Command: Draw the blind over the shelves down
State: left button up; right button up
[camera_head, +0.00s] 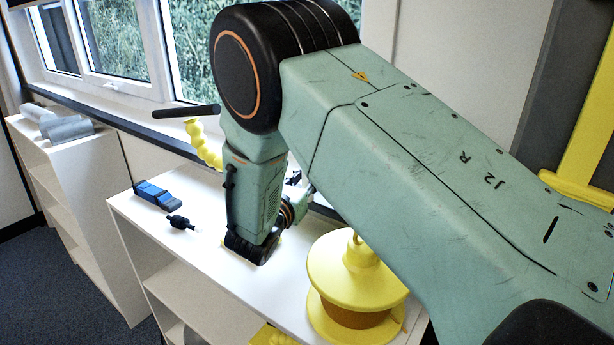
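White open shelves (212,272) stand low under the window, and a second white shelf unit (45,150) is at the left. I cannot make out a blind or its pull in this view. My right arm crosses from the right edge and bends down over the nearer shelf top. Its wrist is low, close to that top. Small black parts behind the wrist may be my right gripper (294,179); its fingers are mostly hidden, so I cannot tell if it is open or holds anything. My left gripper is out of view.
A yellow spool-like object (335,272) stands on the shelf top beside my arm. A blue tool (157,196) and small black part (180,221) lie to the left. A yellow knobbed piece (203,142) and black bar (186,111) are near the sill.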

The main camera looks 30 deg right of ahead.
jog(key=shift+w, duration=0.15)
grip_shut()
jog(key=shift+d+r, duration=0.1)
